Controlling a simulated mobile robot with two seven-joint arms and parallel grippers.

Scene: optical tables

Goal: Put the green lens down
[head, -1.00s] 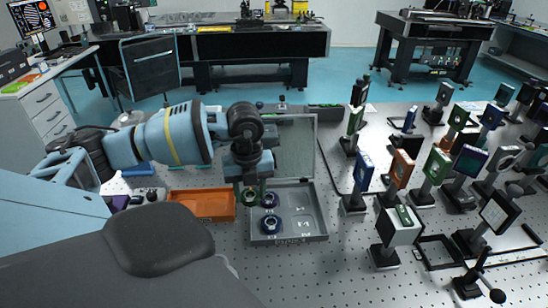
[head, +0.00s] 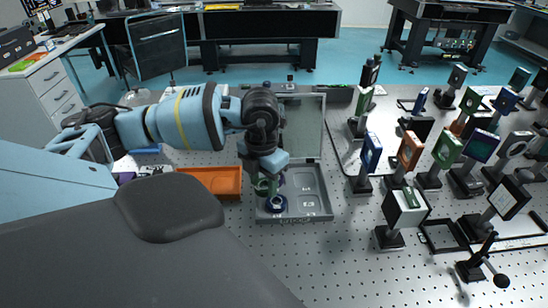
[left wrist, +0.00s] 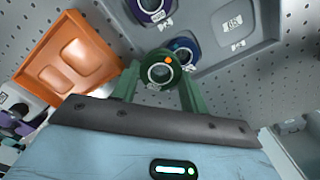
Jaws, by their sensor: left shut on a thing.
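My left gripper (head: 263,184) is shut on the green lens (left wrist: 160,72), a round green ring mount with clear glass. In the head view the lens (head: 261,188) shows small under the gripper, at the left side of an open grey case (head: 314,214). In the left wrist view the lens sits between the two fingers, with the case (left wrist: 215,55) beyond it. Whether it touches the case floor I cannot tell. A blue-ringed lens (head: 276,204) lies in the case just in front of the gripper. A purple-ringed lens (left wrist: 152,8) is mostly hidden by the gripper in the head view. My right gripper is out of view.
An orange tray (head: 226,184) stands left of the case and also shows in the left wrist view (left wrist: 50,72). The case lid (head: 306,125) stands open behind. The case's right compartments look empty. Several mounted optics, including a blue one (head: 371,153), stand to the right.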

